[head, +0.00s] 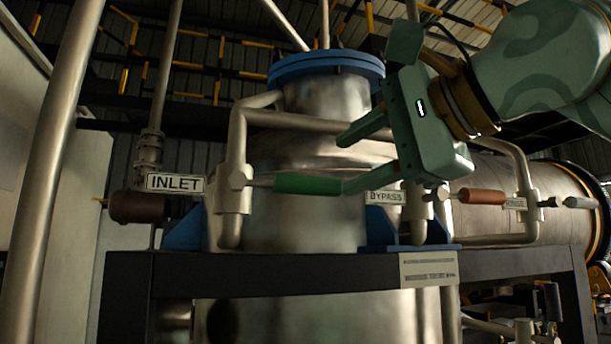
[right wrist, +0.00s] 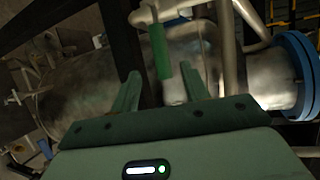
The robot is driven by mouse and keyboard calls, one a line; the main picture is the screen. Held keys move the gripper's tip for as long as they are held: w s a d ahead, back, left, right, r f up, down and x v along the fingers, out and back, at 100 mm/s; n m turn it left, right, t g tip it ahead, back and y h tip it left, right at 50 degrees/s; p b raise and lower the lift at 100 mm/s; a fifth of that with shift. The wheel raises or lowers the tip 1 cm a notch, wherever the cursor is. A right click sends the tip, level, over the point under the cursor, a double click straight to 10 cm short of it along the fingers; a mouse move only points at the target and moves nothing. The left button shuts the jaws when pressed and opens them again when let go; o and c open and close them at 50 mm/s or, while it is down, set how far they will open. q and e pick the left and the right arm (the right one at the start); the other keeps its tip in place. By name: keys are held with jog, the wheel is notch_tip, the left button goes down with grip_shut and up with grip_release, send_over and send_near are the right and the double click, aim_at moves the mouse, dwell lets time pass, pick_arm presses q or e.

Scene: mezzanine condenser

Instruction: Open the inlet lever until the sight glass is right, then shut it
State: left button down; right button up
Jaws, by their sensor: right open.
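The inlet lever is a green handle (head: 308,185) that lies level, pointing right from its valve body beside the INLET label (head: 175,183). My right gripper (head: 347,164) comes in from the upper right with its fingers spread. In the head view its lower fingertip overlaps the handle's right end; contact cannot be told. In the right wrist view the green handle (right wrist: 160,52) is ahead of the open right gripper (right wrist: 160,77), its near end lined up between the fingertips. Nothing is held. I cannot make out a sight glass. My left gripper is not in view.
A rust-red lever (head: 482,196) sits right of the BYPASS label (head: 385,197), below my right gripper. A further label (head: 515,203) and a grey handle (head: 580,202) are farther right. Pipes and the blue-flanged vessel (head: 325,105) stand close behind; a dark beam (head: 300,276) runs below.

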aim_at(312, 182)
jog(key=p+x, duration=0.2)
jog(key=x, duration=0.7)
jog(key=shift+w+a+p, duration=0.15)
jog(key=shift+a+p, duration=0.05)
jog(key=shift+p, duration=0.15)
grip_shut()
